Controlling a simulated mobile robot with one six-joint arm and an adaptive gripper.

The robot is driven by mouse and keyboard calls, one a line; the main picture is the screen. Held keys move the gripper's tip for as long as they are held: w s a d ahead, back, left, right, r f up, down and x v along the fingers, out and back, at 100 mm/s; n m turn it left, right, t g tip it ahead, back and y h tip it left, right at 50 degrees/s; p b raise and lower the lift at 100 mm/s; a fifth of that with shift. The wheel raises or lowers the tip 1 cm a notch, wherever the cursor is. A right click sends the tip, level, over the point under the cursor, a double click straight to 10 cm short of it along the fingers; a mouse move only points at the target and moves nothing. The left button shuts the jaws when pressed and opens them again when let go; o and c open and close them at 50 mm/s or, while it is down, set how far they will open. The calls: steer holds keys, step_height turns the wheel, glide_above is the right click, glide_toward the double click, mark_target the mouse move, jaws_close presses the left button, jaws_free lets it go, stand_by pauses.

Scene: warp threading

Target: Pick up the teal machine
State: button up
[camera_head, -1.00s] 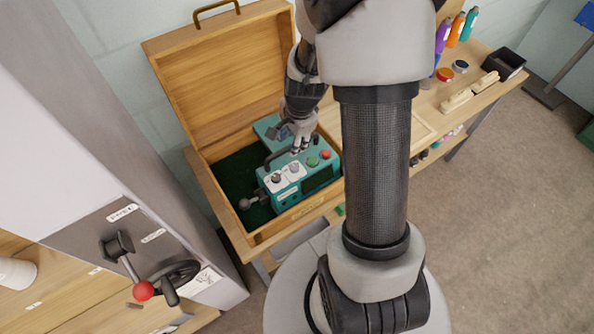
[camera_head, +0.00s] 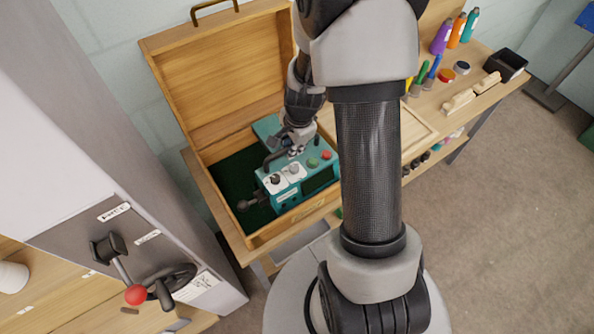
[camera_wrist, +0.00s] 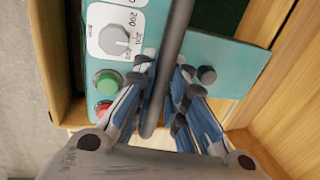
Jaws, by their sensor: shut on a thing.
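The teal machine (camera_head: 322,173) sits in an open wooden case with a dark green lining. It has a dark carrying handle on top, white dial plates, a green and a red button, and a grey knob-ended lever at its left. It also shows close up in the wrist view (camera_wrist: 222,62). My gripper (camera_head: 293,148) is at the handle, over the top of the machine. In the wrist view my gripper (camera_wrist: 160,98) has its blue-grey fingers on both sides of the handle (camera_wrist: 167,75), shut on it. The fingers hide part of the machine's top.
The case's raised lid (camera_head: 215,85) stands behind the machine, and its walls are close around it. A grey cabinet with a red-knobbed lever (camera_head: 136,294) is at left. Bottles (camera_head: 457,30), wooden blocks (camera_head: 459,102) and a black bin (camera_head: 505,64) stand on the bench at right.

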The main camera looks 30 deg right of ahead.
jaws_close()
steer(key=shift+w+r, duration=0.1)
steer(key=shift+w, duration=0.05)
stand_by(0.7)
steer(key=shift+r, duration=0.5)
step_height(320, 180, up, 32)
steer(key=p, duration=1.7)
steer(key=shift+f, duration=0.1)
